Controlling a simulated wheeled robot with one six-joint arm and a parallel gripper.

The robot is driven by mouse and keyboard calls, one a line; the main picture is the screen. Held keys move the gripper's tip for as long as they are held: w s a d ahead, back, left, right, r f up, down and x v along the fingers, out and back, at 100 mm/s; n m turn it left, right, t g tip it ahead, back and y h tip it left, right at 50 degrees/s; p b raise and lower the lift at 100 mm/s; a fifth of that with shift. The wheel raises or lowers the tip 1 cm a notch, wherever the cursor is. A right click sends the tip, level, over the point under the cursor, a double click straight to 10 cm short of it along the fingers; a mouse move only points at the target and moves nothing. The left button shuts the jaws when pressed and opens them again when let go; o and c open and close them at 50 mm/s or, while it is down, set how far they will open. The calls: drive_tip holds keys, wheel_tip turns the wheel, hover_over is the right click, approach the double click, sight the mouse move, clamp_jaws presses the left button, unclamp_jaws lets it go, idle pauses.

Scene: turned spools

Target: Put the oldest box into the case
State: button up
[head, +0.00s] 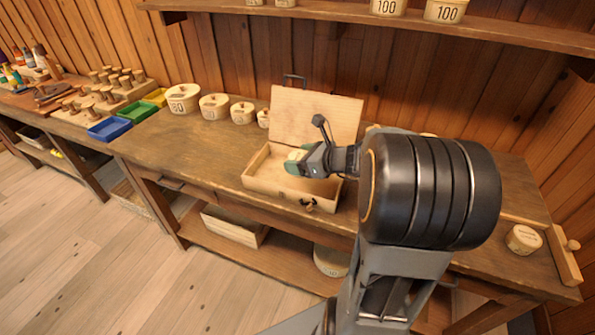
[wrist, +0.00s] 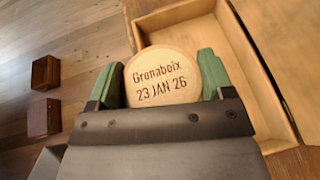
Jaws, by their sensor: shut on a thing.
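My gripper (head: 303,163) is shut on a round pale wooden box (wrist: 163,75), held between green finger pads. The box's top reads "Grenaboix 23 JAN 26" in the wrist view. The wooden case (head: 265,183) stands open on the bench, its lid (head: 310,115) raised at the back. In the head view my gripper and the held box appear over the case's opening; their exact height is hard to tell. In the wrist view the case (wrist: 258,72) lies to the right of the held box, and its visible inside looks empty.
Several round boxes, one (head: 183,97) marked 80, line the bench left of the case. Another round box (head: 523,239) sits at the far right. Green (head: 139,113) and blue (head: 110,129) trays and a peg board (head: 108,97) stand left. A shelf (head: 400,15) runs above.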

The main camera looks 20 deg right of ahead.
drive_tip(key=w+f, duration=0.2)
drive_tip(key=w+d+f, duration=0.1)
drive_tip(key=w+f, duration=0.1)
drive_tip(key=w+d+f, duration=0.1)
drive_tip(key=w+f, duration=0.2)
drive_tip(key=shift+d, duration=0.25)
drive_tip(key=shift+w+f, duration=0.15)
drive_tip(key=shift+f, duration=1.45)
drive_tip(key=shift+f+b, duration=0.1)
drive_tip(key=shift+b, duration=0.25)
drive_tip(key=shift+f, duration=0.15)
drive_tip(key=o, duration=0.9)
